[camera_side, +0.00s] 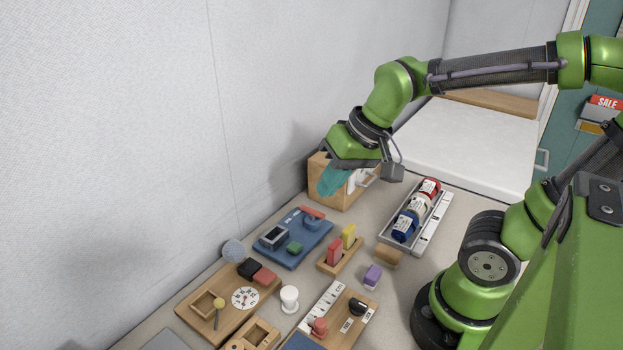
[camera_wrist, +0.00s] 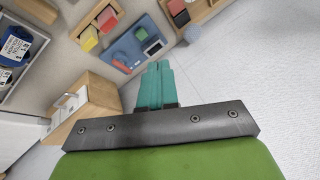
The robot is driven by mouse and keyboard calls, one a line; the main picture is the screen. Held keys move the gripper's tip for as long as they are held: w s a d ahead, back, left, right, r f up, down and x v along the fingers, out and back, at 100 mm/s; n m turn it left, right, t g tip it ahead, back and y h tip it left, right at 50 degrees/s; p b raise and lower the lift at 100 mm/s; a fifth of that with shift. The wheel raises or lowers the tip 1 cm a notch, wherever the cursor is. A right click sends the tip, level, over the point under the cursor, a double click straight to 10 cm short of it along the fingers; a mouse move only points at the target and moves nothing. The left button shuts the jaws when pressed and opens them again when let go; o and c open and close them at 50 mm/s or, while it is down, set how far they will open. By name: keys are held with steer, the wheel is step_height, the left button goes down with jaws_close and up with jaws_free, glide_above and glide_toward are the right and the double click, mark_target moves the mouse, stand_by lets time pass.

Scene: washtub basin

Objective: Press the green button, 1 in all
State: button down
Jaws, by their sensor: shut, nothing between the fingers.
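The green button (camera_side: 295,248) is a small green block on a blue board (camera_side: 309,253), beside a grey box with a dark screen (camera_side: 273,237) and near a red-topped blue part (camera_side: 313,217). The button also shows small in the wrist view (camera_wrist: 141,33), on the blue board (camera_wrist: 122,46). My gripper (camera_side: 332,184) has teal fingers, shut and empty, raised in front of a wooden box and apart from the board. In the wrist view the closed fingers (camera_wrist: 156,70) point toward the board's edge.
A wooden box (camera_side: 348,193) stands behind the board against the wall. A rack with red and yellow blocks (camera_side: 341,255) is to its right, and a tray of cans (camera_side: 415,213) is farther right. Wooden boards and a white spool (camera_side: 289,299) lie in front.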

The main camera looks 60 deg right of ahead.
mark_target(300, 245)
steer(key=w+d+f+m+g+h, duration=0.1)
steer(key=w+f+m+g, duration=0.3)
steer(key=w+m, duration=0.4)
steer(key=d+m+g, duration=0.1)
steer(key=m, duration=0.4)
steer(key=shift+w+d+f+h, duration=0.15)
steer(key=shift+w+f+h, duration=0.15)
steer(key=shift+h, duration=0.1)
step_height(300, 245, down, 14)
